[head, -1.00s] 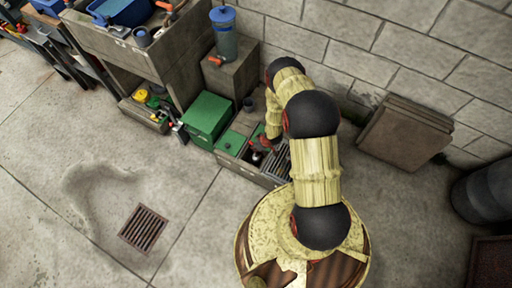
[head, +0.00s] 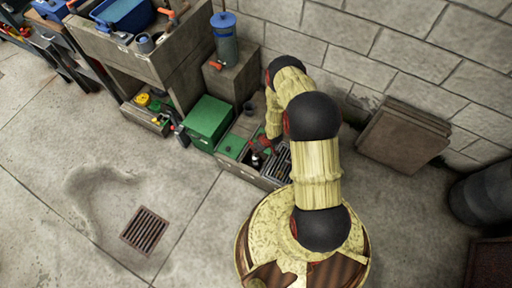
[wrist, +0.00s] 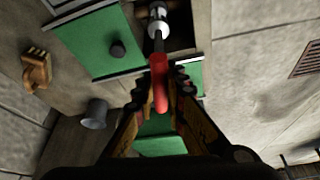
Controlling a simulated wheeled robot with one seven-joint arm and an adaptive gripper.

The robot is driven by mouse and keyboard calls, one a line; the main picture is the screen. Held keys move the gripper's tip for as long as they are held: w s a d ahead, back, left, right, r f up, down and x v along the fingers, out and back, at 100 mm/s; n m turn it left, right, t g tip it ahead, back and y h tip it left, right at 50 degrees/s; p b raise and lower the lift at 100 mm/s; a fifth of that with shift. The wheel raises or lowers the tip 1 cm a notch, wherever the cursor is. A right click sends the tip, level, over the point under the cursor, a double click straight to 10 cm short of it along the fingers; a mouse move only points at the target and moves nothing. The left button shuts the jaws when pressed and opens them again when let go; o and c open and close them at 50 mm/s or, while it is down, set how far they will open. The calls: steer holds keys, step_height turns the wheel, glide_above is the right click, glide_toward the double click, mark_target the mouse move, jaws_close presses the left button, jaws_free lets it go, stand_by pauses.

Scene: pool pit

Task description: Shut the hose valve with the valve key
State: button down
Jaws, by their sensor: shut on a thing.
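My gripper (wrist: 161,88) is shut on the red grip of what looks like the valve key (wrist: 160,84). Its dark shaft runs away from the fingers to a pale metal fitting (wrist: 158,20) over a dark opening. I cannot tell whether the shaft is seated on the fitting or only in line with it. In the head view my gripper (head: 264,145) is small and partly hidden, low over the open compartment of the pit box (head: 228,165). The hose valve itself cannot be made out clearly.
Green lids (wrist: 95,42) flank the opening. A green box (head: 208,118), a grey cup (head: 248,106) and a blue-topped cylinder (head: 224,45) stand close by. A slatted grate (head: 284,162) lies right of the opening. The floor around the drain (head: 146,230) is clear.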

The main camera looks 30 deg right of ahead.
steer(key=shift+r+p, duration=2.75)
steer(key=shift+r, duration=1.45)
